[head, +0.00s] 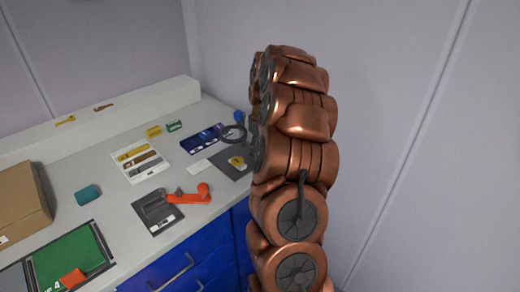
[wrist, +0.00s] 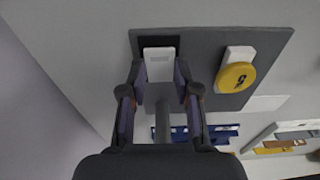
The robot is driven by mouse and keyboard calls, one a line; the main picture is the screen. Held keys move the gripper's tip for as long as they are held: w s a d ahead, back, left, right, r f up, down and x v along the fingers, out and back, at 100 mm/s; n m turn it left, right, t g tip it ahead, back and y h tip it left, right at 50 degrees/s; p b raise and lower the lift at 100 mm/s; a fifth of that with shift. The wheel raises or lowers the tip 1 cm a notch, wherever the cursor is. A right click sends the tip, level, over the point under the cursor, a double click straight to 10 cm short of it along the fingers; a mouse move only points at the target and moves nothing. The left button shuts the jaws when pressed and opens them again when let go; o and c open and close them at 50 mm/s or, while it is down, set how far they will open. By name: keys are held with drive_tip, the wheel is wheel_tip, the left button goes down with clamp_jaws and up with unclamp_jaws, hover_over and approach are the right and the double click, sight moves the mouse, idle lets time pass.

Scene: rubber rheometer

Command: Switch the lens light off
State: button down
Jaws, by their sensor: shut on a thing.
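In the wrist view, a white switch-like piece (wrist: 158,62) sits in a black recess of a dark grey plate (wrist: 205,50). My gripper (wrist: 158,72) is shut on this piece, one fingertip at each side. A grey post (wrist: 162,120) shows between the fingers. A yellow disc marked 5 (wrist: 236,77) sits on a white block on the same plate. In the head view, the round magnifier lens (head: 233,133) stands over the dark plate (head: 241,174). My copper-coloured arm hides the gripper and the white piece there. I cannot tell whether the light is lit.
A blue strip (head: 205,138), a white card (head: 199,167) and a sample board (head: 141,160) lie left of the plate. An orange-handled device (head: 188,196), a teal block (head: 88,194) and a cardboard box (head: 22,203) are further left. The wall is close behind the bench.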

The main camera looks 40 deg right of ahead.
drive_tip(key=c, duration=0.8)
unclamp_jaws()
drive_tip(key=shift+c, duration=0.2)
drive_tip(key=shift+r, duration=0.1)
wheel_tip(320, 180, up, 12)
drive_tip(key=s, duration=0.1)
drive_tip(key=shift+s, duration=0.2)
